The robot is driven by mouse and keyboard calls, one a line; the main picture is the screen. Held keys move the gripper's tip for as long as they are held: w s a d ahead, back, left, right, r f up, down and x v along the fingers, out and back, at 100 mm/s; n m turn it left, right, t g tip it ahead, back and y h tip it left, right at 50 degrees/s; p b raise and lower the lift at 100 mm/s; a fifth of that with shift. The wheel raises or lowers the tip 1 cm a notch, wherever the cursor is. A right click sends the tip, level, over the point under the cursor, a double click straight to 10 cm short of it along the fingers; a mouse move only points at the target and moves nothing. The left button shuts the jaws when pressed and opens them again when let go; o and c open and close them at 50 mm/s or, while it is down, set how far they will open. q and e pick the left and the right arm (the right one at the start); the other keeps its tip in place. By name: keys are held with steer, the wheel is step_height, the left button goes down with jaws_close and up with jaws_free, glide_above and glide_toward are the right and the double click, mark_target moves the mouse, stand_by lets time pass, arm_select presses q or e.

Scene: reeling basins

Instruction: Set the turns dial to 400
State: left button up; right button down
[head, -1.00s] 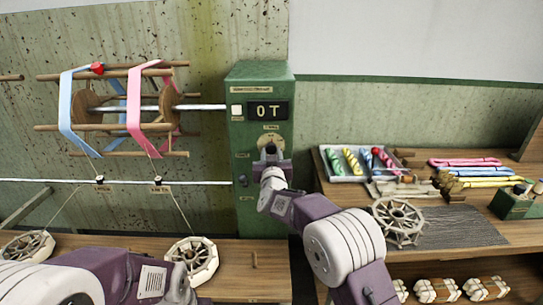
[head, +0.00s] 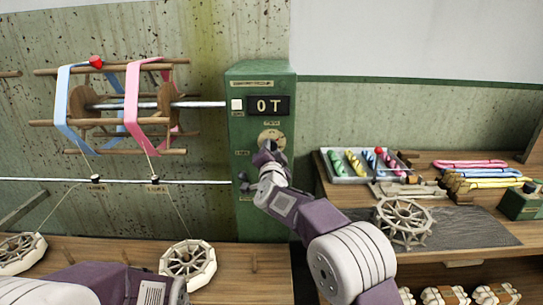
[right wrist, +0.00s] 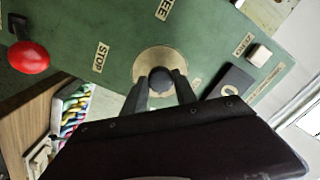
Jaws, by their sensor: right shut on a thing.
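The green control cabinet (head: 261,205) stands against the wall with a dark display (head: 268,106) that reads "0T". Below the display is the round brass plate of the turns dial (head: 272,135), partly covered by my right gripper (head: 268,152). In the right wrist view the plate (right wrist: 158,57) carries a dark round knob (right wrist: 161,79). My right gripper (right wrist: 160,88) is shut on that knob, one finger on each side. The dial's numbers are not readable. My left arm enters at the bottom left of the head view, its gripper out of view.
A red knob (right wrist: 28,57) stands out near the STOP label (right wrist: 100,57) on the cabinet. A reel (head: 120,105) with blue and pink skeins is left of the cabinet. A tray (head: 335,179) of colored skeins lies on the right table.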

steer(key=m+b, duration=0.5)
steer(key=m, duration=0.7)
steer(key=shift+r+m+h, duration=0.1)
steer(key=shift+m+h, duration=0.2)
steer(key=shift+h, duration=0.1)
stand_by(0.3)
steer(key=c, duration=1)
jaws_free()
